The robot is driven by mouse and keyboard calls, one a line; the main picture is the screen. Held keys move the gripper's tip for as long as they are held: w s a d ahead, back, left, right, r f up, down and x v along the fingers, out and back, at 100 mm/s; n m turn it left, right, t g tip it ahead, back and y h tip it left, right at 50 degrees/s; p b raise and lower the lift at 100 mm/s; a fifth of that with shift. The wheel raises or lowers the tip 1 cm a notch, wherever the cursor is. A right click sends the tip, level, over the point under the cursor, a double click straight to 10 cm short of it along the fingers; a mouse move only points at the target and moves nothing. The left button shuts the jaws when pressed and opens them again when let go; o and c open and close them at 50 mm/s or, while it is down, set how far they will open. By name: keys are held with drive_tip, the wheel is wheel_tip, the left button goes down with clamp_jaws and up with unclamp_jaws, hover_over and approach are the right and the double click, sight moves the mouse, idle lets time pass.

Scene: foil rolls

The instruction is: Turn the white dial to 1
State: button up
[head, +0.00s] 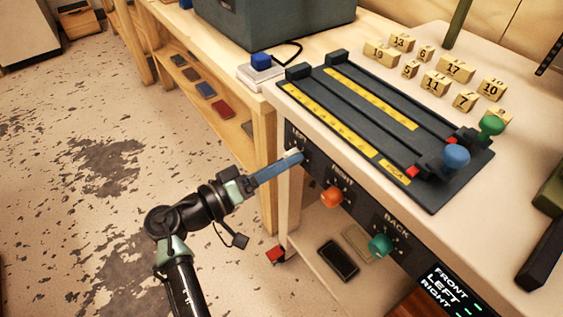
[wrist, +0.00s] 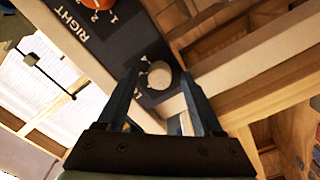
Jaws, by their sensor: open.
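The white dial (wrist: 159,76) is a round pale knob near the end of the dark control panel (wrist: 135,35). In the wrist view it shows between the two fingers of my gripper (wrist: 160,80), which is open with a finger on either side. I cannot tell whether the fingers touch it. In the head view my blue-fingered gripper (head: 279,170) reaches the panel's left end, and a small pale part of the white dial (head: 291,153) shows at its tips. Small marks sit beside the dial, but its setting is not readable.
An orange dial (head: 331,197) labelled RIGHT and a green dial (head: 380,245) labelled BACK sit further along the panel. A display (head: 445,285) lists FRONT, LEFT and RIGHT. A slider board (head: 385,130) and several numbered blocks lie on the table above. Open floor lies left.

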drive_tip(key=p+v, duration=0.2)
drive_tip(key=v, duration=1.1)
